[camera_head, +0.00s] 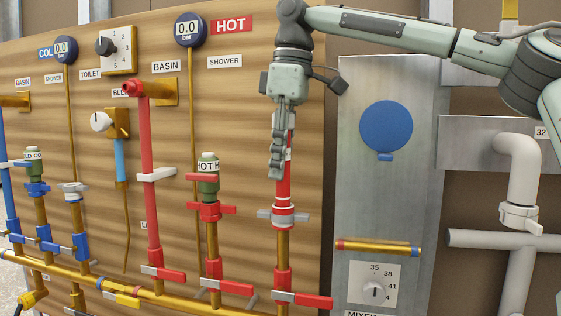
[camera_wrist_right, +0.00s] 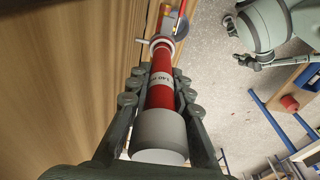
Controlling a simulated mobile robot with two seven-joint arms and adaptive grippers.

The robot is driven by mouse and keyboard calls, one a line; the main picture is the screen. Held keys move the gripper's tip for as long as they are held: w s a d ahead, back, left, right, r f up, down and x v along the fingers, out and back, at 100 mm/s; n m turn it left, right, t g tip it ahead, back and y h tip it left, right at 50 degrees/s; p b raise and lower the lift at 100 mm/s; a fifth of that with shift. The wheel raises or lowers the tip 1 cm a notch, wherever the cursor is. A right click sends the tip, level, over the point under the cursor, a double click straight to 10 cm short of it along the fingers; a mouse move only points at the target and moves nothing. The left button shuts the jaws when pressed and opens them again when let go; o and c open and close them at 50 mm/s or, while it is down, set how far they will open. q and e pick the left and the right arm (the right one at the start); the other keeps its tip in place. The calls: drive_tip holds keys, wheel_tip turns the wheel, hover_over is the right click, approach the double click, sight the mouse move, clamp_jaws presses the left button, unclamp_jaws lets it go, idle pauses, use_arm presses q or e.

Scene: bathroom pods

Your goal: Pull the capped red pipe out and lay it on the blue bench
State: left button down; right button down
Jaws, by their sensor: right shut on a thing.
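The capped red pipe (camera_head: 283,188) stands upright on the wooden panel, under the HOT and SHOWER labels. Its lower end meets a grey winged collar (camera_head: 283,215) above a brass pipe. My right gripper (camera_head: 278,165) points down and is shut around its upper part. In the right wrist view, the red pipe (camera_wrist_right: 160,92) with a white lettered band and a grey cap (camera_wrist_right: 160,128) lies between the fingers of my right gripper (camera_wrist_right: 161,75). A blue-framed bench (camera_wrist_right: 268,108) with a wood-coloured part is at the right there. My left gripper is not in view.
A taller red pipe (camera_head: 150,190) and a green-topped valve (camera_head: 208,175) stand left of the held pipe. A grey panel with a blue disc (camera_head: 386,126) and white pipework (camera_head: 520,175) are to the right. A red object (camera_wrist_right: 290,103) is by the bench.

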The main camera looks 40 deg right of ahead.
drive_tip(key=shift+r, duration=0.1)
drive_tip(key=shift+r, duration=1.55)
drive_tip(key=shift+a, duration=0.1)
